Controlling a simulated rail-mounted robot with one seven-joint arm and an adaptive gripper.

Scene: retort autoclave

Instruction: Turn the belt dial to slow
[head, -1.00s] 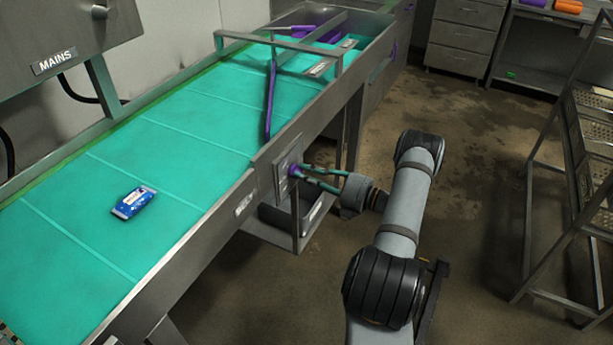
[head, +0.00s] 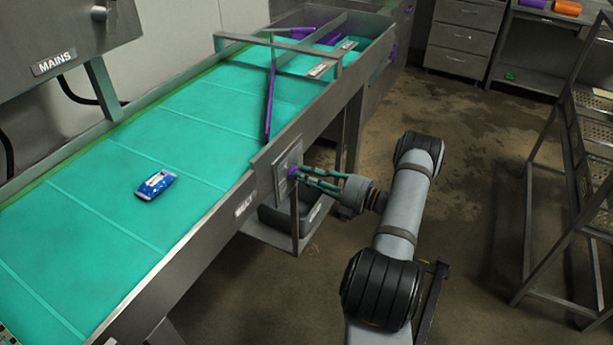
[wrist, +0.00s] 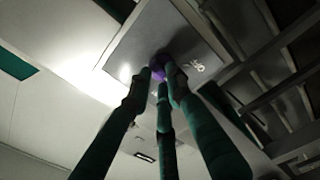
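The belt dial (head: 291,172) is a small purple knob on a grey metal plate on the side of the conveyor. It also shows in the wrist view (wrist: 160,60), partly hidden behind the fingertips. My gripper (head: 299,174) reaches it from the right. In the wrist view its slim green, dark-tipped fingers (wrist: 160,76) close in around the dial and appear to grip it. White lettering (wrist: 197,67) sits on the plate beside the dial, too small to read surely. Which way the dial points is hidden.
A blue packet (head: 156,186) lies on the green belt (head: 110,215). A purple bar (head: 270,100) slants across the belt farther up. A grey bin (head: 285,217) sits below the dial plate. A metal rack (head: 570,180) stands at right, with open floor between.

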